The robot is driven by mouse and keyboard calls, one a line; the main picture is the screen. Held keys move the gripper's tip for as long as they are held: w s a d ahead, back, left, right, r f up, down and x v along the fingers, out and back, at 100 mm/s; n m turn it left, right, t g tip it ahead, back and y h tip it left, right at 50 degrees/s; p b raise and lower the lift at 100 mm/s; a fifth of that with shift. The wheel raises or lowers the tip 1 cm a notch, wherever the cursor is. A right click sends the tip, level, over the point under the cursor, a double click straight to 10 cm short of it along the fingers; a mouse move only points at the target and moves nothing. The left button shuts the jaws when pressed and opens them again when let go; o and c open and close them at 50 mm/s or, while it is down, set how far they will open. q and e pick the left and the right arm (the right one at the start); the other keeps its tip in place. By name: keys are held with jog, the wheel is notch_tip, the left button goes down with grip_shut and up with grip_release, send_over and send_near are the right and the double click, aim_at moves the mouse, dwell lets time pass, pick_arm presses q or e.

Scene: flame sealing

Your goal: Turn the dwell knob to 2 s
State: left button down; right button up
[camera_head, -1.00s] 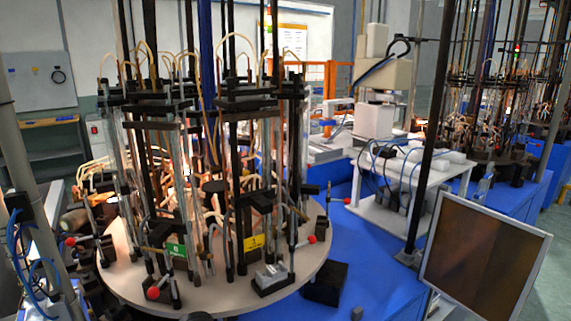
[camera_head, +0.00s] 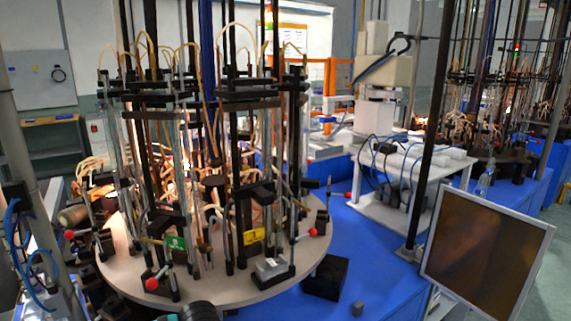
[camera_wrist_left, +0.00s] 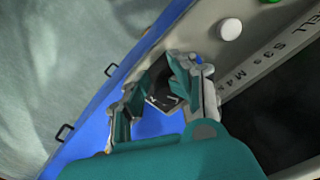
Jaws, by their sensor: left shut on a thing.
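In the left wrist view, my left gripper (camera_wrist_left: 158,88) has teal fingers on both sides of a small black knob (camera_wrist_left: 160,98) with pale marks on it. The gripper is shut on this knob, and the fingers hide much of it. I cannot read the knob's setting. My right gripper is in neither view. In the head view only a dark, rounded part with some teal shows at the bottom edge, and the knob is not visible there.
A white button (camera_wrist_left: 230,29) sits on the panel near the knob. A blue edge (camera_wrist_left: 130,65) with black handles runs beyond the left finger. In the head view, the round turntable (camera_head: 215,284) carries upright rods and tubes; a monitor (camera_head: 487,255) stands at right.

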pick_arm(q)
jog(key=shift+d, duration=0.55)
jog(key=shift+s+f+b, duration=0.1)
jog(key=shift+s+b, duration=0.15)
jog(key=shift+b, duration=0.1)
jog(key=shift+w+d+r, duration=0.15)
jog(key=shift+d+r, duration=0.2)
jog(key=shift+w+d+r+p, duration=0.1)
jog(key=shift+r+p, duration=0.2)
jog(key=r, duration=0.2)
jog(key=a+r+p, duration=0.1)
jog(key=r, duration=0.1)
jog(key=shift+d+r, duration=0.1)
jog(key=shift+r, duration=0.35)
